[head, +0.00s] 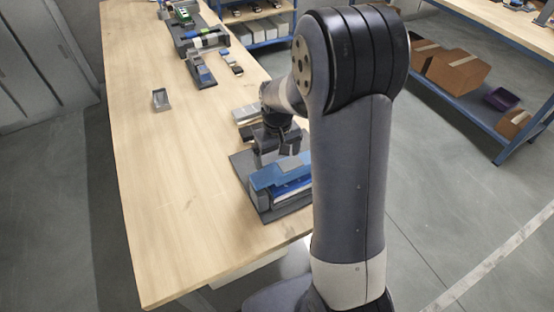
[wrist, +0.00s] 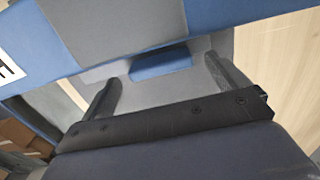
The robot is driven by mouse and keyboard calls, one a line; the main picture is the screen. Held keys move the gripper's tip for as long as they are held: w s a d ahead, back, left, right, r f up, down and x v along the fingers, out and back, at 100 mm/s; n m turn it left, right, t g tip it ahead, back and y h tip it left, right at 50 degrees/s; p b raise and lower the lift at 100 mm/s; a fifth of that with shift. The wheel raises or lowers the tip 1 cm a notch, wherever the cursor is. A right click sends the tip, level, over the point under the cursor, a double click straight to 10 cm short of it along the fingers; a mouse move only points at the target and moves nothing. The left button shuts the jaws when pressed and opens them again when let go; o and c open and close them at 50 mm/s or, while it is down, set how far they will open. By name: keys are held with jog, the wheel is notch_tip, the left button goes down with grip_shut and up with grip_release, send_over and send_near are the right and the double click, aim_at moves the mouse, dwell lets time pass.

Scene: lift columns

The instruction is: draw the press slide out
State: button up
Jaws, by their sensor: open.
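The press (head: 265,205) stands on the near right part of the wooden table, a dark grey base with a blue and grey upper part. In the wrist view a broad blue and grey bar (wrist: 130,35) crosses the top. A small blue block (wrist: 160,64), which may be the slide's grip, shows below it on a grey surface. My gripper (wrist: 163,72) is open, with one finger on each side of the blue block and gaps between. In the head view my gripper (head: 287,143) is at the press's far side, partly hidden by my arm.
The wooden table (head: 165,170) is clear along its left and near parts. A small grey tray (head: 160,100) lies at the left. Other fixtures (head: 200,70) stand toward the far end. A shelf with cardboard boxes (head: 457,70) is at the right.

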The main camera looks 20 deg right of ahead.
jog(key=shift+f, duration=1.3)
jog(key=shift+c, duration=0.5)
jog(key=c, duration=1.3)
jog(key=w, duration=0.3)
jog(key=w+a, duration=0.1)
jog(key=w, duration=0.3)
jog(key=w+a, duration=0.1)
jog(key=w, duration=0.2)
jog(key=shift+w, duration=0.3)
jog(key=o, duration=1.4)
jog(key=shift+s, duration=0.1)
jog(key=shift+r, duration=0.1)
